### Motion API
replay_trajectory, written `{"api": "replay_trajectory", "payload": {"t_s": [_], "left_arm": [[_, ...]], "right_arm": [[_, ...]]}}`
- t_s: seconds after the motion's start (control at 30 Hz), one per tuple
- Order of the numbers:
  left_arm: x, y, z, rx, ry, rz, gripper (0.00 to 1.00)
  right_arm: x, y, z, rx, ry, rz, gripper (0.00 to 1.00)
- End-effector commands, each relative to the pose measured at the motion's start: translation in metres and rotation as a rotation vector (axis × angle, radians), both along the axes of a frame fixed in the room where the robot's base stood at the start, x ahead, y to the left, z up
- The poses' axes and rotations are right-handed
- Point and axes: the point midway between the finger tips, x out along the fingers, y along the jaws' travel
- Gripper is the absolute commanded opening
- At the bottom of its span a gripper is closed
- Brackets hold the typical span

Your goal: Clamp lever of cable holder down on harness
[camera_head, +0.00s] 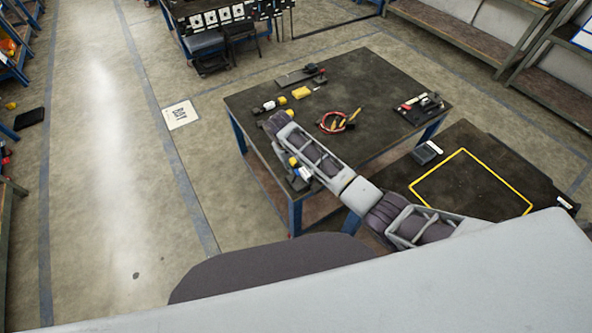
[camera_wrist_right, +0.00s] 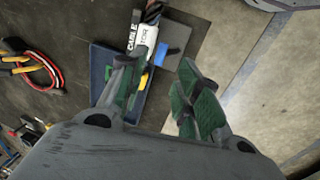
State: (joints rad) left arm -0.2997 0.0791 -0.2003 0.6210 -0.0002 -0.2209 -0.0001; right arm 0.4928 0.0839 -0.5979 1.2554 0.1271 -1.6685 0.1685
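The cable holder (camera_wrist_right: 142,42), with a white label showing "CABLE", stands over a blue tray (camera_wrist_right: 104,70) in the right wrist view. A small yellow piece (camera_wrist_right: 144,80) shows beside it. The left finger covers part of the holder, so its lever cannot be made out. A red, black and yellow cable loop (camera_head: 338,122), likely the harness, lies mid-table. My left gripper is out of view.
The dark table (camera_head: 375,80) carries a yellow block (camera_head: 301,92), a black clamp-like tool (camera_head: 313,70) and small tools (camera_head: 421,103) at the right. A lower bench (camera_head: 470,185) with a yellow outline stands at the right. Open floor (camera_head: 110,170) lies left.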

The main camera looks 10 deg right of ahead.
Motion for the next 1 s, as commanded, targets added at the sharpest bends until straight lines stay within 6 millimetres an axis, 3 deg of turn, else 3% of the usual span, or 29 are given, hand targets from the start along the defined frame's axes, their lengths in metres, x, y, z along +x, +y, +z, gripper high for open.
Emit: {"api": "replay_trajectory", "payload": {"t_s": [0.5, 1.0], "left_arm": [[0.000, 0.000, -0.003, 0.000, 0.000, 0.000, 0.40], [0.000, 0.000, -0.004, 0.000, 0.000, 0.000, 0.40]], "right_arm": [[0.004, -0.011, -0.055, 0.000, 0.000, 0.001, 0.33], [0.005, -0.013, -0.064, 0.000, -0.001, 0.001, 0.33]]}}
